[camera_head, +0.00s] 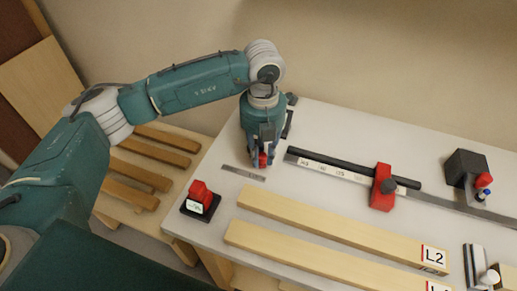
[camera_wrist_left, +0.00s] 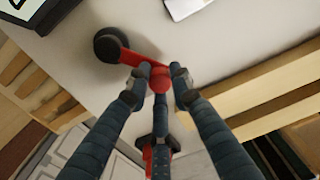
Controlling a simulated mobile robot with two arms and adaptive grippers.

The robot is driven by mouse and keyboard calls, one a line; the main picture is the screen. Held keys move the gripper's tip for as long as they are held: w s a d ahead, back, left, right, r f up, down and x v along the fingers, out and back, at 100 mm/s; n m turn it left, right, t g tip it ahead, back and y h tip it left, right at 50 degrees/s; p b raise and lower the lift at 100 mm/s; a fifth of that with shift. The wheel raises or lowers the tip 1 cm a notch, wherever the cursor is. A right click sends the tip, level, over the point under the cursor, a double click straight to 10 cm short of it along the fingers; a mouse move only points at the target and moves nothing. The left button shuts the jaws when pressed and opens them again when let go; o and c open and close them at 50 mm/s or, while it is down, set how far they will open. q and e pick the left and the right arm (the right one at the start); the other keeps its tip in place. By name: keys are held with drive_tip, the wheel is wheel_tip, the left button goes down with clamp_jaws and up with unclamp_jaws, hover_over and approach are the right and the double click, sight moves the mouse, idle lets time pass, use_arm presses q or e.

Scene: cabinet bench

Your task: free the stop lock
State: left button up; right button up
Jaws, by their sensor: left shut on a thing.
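My left gripper (camera_head: 263,158) is at the left end of the pale bench, pointing down. It is shut on the red knob of a small red lever (camera_head: 263,161), which its fingers mostly hide in the head view. In the left wrist view the left gripper (camera_wrist_left: 160,73) has its fingertips on either side of the red knob (camera_wrist_left: 159,82). The lever's red arm (camera_wrist_left: 140,63) runs from there to a black round hub (camera_wrist_left: 110,44). I cannot tell whether this lever is the stop lock. My right gripper is not in view.
A black rail with a scale (camera_head: 327,170) carries a red block (camera_head: 381,199) with a dark knob. A red switch on a black base (camera_head: 200,199), a metal strip (camera_head: 243,173) and two wooden bars (camera_head: 330,222) lie nearby. A black block (camera_head: 465,166) stands at right.

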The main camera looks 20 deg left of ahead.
use_arm(q)
drive_tip(key=shift+a, duration=0.15)
drive_tip(key=shift+s+a, duration=0.45)
drive_tip(key=shift+a, duration=0.5)
drive_tip(key=shift+s+a+b, duration=0.15)
drive_tip(key=shift+a+b, duration=0.25)
drive_tip(key=shift+a, duration=0.45)
drive_tip(key=shift+a, duration=0.1)
